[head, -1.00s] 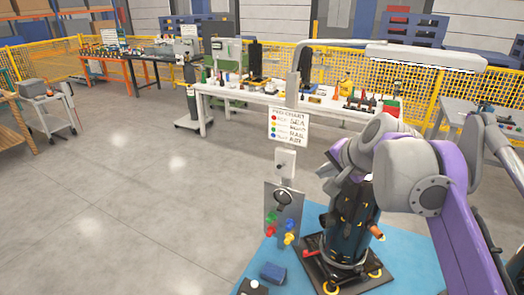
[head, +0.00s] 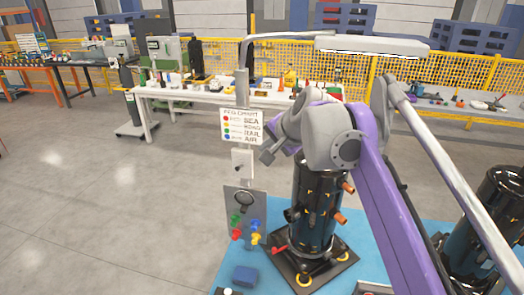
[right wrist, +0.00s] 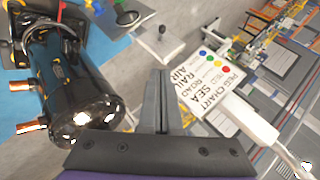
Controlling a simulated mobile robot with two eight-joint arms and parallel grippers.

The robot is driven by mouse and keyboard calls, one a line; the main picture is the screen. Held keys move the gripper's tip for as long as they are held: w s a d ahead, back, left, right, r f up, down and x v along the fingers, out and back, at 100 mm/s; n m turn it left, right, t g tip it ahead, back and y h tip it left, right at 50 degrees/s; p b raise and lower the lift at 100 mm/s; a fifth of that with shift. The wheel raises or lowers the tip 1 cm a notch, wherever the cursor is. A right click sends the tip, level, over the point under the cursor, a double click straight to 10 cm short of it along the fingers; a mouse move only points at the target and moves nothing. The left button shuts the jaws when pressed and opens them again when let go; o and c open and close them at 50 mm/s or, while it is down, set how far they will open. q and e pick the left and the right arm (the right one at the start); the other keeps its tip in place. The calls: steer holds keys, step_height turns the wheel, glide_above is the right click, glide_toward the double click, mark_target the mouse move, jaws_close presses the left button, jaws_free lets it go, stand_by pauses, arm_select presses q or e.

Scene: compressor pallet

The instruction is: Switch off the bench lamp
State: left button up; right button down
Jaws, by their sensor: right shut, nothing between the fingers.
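The bench lamp's long white head (head: 372,46) hangs at the top of the head view on an arm from a grey post (head: 242,92). Its lower edge looks bright. On the post below the peg chart is a pale switch box (head: 241,163) with a small dark lever; the box (right wrist: 158,40) and its dark-knobbed lever (right wrist: 162,30) also show in the right wrist view. My right gripper (head: 266,156) is just right of the box, apart from it. In the wrist view its fingers (right wrist: 159,72) are shut and empty, pointing toward the box. My left gripper is out of view.
The peg chart (head: 241,126) hangs just above the box, close to my right gripper. Below is a panel with coloured pegs (head: 245,222). A black cylinder (head: 317,205) stands on a blue mat (head: 222,270) nearby.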

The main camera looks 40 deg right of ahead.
glide_toward(240, 166)
steer(key=w+d, duration=0.2)
steer(key=d, duration=0.1)
steer(key=a+f, duration=0.1)
steer(key=w+f, duration=0.1)
steer(key=shift+a+f, duration=0.35)
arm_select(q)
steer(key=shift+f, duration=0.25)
arm_select(e)
steer(key=shift+w+a+f, duration=0.3)
steer(key=shift+a+f, duration=0.1)
steer(key=shift+a, duration=0.05)
